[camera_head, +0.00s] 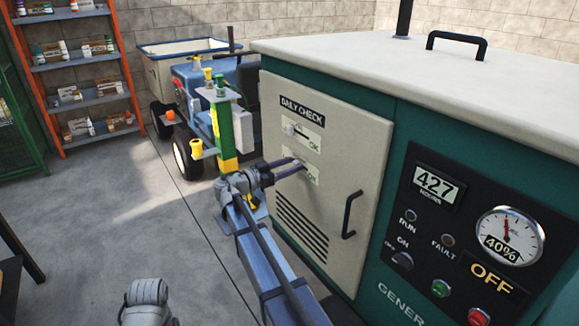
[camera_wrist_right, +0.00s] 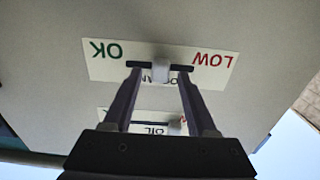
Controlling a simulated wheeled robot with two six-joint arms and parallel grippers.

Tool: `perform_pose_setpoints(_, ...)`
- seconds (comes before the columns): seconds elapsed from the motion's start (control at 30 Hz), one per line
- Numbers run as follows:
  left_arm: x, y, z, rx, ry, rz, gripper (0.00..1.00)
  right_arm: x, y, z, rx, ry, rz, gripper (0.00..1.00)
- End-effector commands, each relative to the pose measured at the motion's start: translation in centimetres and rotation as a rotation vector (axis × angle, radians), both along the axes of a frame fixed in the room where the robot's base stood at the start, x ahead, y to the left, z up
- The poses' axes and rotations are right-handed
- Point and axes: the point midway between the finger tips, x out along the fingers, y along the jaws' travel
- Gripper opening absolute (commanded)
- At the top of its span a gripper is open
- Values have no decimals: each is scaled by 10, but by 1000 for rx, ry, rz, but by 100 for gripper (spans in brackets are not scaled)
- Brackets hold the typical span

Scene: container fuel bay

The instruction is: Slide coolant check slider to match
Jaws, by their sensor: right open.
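The coolant slider plate (camera_wrist_right: 102,58) is white with a green OK and a red LOW, and appears upside down in the right wrist view. Its pale slider knob (camera_wrist_right: 160,73) sits near the middle of the dark slot. My right gripper (camera_wrist_right: 159,68) is open, with one finger on each side of the knob; I cannot tell whether they touch it. In the head view the right gripper (camera_head: 299,166) is at the lower check plate (camera_head: 314,180), hiding its knob. My left gripper's fingers are not visible.
The oil slider plate (camera_head: 309,139) is just above, its knob (camera_head: 289,129) toward the left. A black door handle (camera_head: 350,214) sticks out to the right. The gauge (camera_head: 509,237) reads 40%. A blue cart (camera_head: 195,85) stands behind left.

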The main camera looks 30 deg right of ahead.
Motion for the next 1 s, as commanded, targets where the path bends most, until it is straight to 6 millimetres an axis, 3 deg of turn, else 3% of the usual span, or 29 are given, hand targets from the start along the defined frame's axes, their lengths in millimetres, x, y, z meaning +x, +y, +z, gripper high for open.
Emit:
perform_pose_setpoints(0.2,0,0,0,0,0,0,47,0,0,0,0,0,0,57)
perform_pose_setpoints(0.7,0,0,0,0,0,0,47,0,0,0,0,0,0,1)
perform_pose_setpoints(1.0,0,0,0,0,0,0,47,0,0,0,0,0,0,0)
